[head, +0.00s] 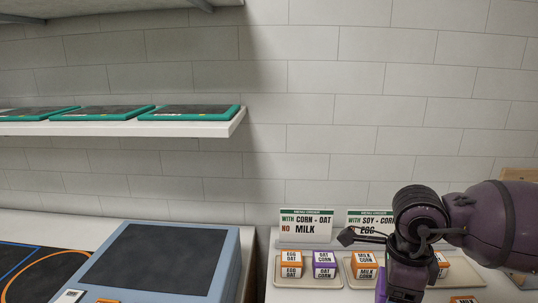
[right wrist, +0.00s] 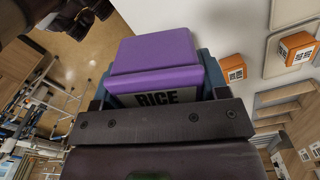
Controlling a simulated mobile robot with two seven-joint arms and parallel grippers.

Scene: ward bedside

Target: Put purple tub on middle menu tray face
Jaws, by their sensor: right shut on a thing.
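A purple tub (right wrist: 155,62) with a RICE label is held in my right gripper (right wrist: 155,112), which is shut on it, in the right wrist view.
A blue-grey box (head: 228,262) stands left. A white shelf (head: 215,129) with teal-edged panels (head: 190,112) hangs above.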

